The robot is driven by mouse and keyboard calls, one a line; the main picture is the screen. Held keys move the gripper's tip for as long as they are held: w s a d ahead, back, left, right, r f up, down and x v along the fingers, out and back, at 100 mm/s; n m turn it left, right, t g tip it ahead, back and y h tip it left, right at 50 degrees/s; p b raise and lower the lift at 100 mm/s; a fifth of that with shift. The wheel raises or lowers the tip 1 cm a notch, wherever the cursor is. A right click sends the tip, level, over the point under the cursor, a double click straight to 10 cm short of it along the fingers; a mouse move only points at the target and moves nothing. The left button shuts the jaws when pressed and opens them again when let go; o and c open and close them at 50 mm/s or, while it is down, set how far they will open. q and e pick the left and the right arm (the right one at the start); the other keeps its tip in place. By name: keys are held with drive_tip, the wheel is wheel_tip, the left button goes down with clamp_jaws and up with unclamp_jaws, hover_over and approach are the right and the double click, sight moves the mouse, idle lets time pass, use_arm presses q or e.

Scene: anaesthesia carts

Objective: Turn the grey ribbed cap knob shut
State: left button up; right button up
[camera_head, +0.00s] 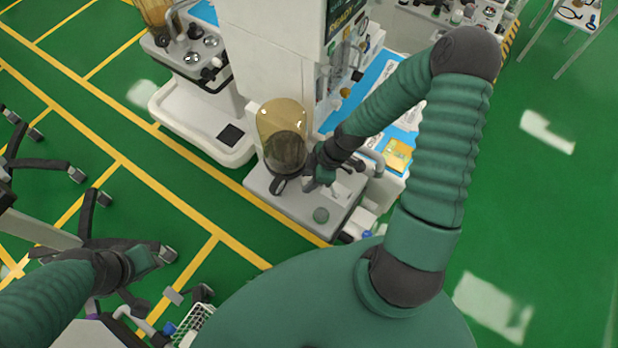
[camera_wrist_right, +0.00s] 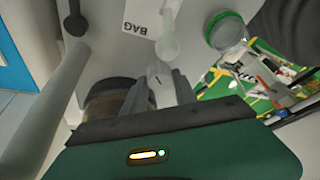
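The grey ribbed cap knob cannot be made out for certain in either view. In the right wrist view a pale grey piece (camera_wrist_right: 160,84) sits between the two dark fingers of my right gripper (camera_wrist_right: 160,92). The fingers are apart, and I cannot tell whether they press on it. A pale rounded lever (camera_wrist_right: 167,42) is just beyond, beside a label reading BAG (camera_wrist_right: 141,18). In the head view my right gripper (camera_head: 322,178) is over the machine's grey shelf (camera_head: 298,210), right of the clear dome. My left gripper (camera_head: 145,258) is low at left, away from the machine; its fingers are unclear.
The amber clear dome (camera_head: 283,125) stands close left of my right gripper. A clear green-rimmed port (camera_wrist_right: 226,30) shows in the wrist view. A wheeled chair base (camera_head: 92,235) is near my left arm.

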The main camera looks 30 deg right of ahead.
clamp_jaws()
